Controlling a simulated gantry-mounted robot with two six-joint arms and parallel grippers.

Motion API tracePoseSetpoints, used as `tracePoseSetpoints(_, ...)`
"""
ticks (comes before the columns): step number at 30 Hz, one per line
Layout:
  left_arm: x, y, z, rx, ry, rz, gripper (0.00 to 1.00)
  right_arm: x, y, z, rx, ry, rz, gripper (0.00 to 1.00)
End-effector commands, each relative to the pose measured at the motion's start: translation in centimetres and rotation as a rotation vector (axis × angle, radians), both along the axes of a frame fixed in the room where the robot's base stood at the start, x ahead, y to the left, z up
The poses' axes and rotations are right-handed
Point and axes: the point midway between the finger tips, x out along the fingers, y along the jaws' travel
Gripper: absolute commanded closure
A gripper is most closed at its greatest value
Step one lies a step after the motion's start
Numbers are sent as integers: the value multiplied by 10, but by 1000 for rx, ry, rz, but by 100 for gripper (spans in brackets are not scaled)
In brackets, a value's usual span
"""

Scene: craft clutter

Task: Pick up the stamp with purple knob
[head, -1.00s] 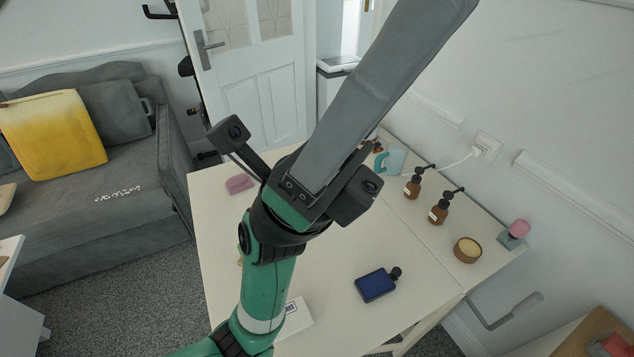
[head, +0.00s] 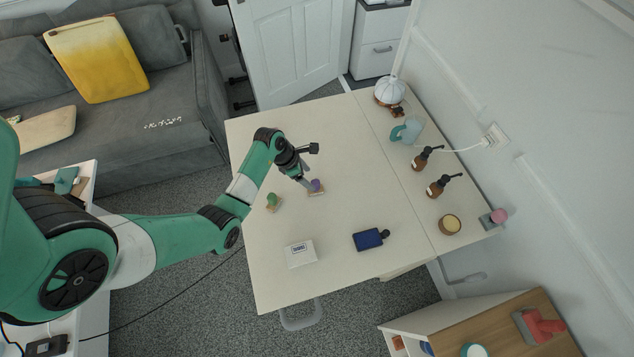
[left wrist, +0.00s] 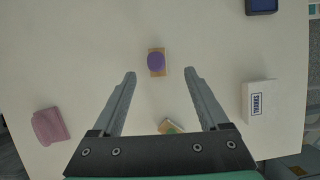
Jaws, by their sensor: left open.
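The stamp with the purple knob (head: 316,187) stands on the white table in the head view, on a small wooden base. It also shows in the left wrist view (left wrist: 156,62), ahead of the fingertips and roughly centred between them. My left gripper (head: 310,183) is right above and beside this stamp in the head view; in the left wrist view its two fingers (left wrist: 160,74) are spread apart with nothing between the tips. A stamp with a green knob (head: 272,200) stands left of the purple one; it is partly seen low between the fingers in the wrist view (left wrist: 171,127). My right gripper is not in view.
A pink block (left wrist: 50,126) lies at the wrist view's left.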

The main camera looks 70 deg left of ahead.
Motion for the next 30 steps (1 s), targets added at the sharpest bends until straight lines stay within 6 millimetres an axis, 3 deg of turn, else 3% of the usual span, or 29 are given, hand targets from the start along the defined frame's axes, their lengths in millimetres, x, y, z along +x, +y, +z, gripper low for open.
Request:
tracePoseSetpoints(7,18,-3,-47,0,0,-2,22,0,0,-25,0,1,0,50)
tracePoseSetpoints(15,24,-3,-58,1,-2,-1,22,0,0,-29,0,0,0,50)
tracePoseSetpoints(24,39,0,-102,1,-2,-4,22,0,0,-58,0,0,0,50)
tracePoseSetpoints(30,41,0,-102,2,-3,-1,22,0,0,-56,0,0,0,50)
